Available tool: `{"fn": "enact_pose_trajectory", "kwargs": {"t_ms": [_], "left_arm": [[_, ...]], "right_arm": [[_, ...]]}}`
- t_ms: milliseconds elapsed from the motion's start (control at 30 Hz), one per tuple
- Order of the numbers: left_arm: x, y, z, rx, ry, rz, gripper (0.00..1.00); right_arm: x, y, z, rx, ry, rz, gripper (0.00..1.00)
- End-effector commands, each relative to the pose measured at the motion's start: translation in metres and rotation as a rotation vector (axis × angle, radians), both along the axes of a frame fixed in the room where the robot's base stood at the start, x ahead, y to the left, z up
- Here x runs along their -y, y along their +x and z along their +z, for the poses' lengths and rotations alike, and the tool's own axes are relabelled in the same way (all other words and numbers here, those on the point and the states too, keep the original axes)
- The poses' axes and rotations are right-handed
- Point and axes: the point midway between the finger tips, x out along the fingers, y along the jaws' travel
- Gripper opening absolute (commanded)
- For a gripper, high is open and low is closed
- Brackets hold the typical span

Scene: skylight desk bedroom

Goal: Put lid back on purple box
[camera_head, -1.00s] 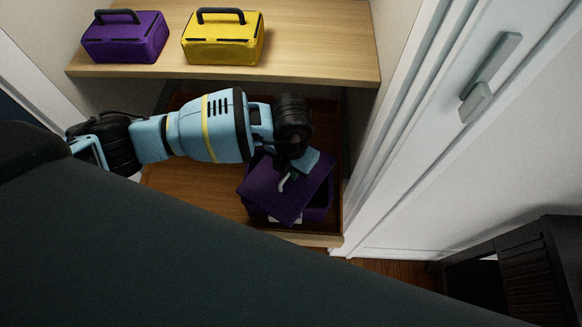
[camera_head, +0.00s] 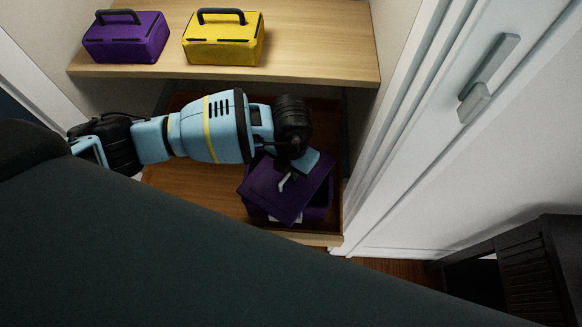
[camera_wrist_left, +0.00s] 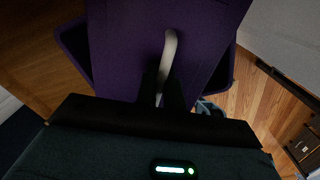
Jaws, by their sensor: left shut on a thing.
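The purple lid (camera_head: 282,190) is a flat square with a pale handle, and it also shows in the left wrist view (camera_wrist_left: 125,45). It lies over the purple box (camera_head: 318,212), turned askew to it, so box corners show past its edges. The box's rim also shows on both sides of the lid in the left wrist view (camera_wrist_left: 74,46). I cannot tell whether lid and rim touch. My left gripper (camera_head: 287,180) is shut on the lid's pale handle (camera_wrist_left: 169,50). My right gripper is not in view.
The box stands in a wooden drawer or low compartment (camera_head: 190,188), near its right front corner. A wooden shelf (camera_head: 320,45) above holds a purple case (camera_head: 125,40) and a yellow case (camera_head: 222,42). A white door (camera_head: 440,150) stands close on the right.

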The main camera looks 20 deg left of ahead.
Motion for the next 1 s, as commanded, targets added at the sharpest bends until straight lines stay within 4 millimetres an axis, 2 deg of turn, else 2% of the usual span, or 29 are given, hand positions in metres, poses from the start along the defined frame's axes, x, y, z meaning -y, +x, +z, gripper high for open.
{"fn": "enact_pose_trajectory", "kwargs": {"t_ms": [400, 433, 600, 800, 1000], "left_arm": [[0.0003, -0.0002, -0.0001, 0.0, 0.0, -0.001, 0.0], [0.0003, -0.0002, -0.0001, 0.0, 0.0, -0.001, 0.1], [0.0003, -0.0002, -0.0001, 0.0, 0.0, -0.001, 0.33], [0.0003, -0.0002, -0.0001, 0.0, 0.0, -0.001, 0.34], [0.0001, -0.0002, -0.0003, 0.0, 0.0, -0.001, 0.56]], "right_arm": [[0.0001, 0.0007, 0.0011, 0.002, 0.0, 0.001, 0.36], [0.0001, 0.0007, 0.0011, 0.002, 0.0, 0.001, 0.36], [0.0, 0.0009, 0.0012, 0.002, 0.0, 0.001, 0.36], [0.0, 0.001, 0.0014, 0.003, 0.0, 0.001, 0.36], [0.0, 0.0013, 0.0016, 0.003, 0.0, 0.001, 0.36]]}}
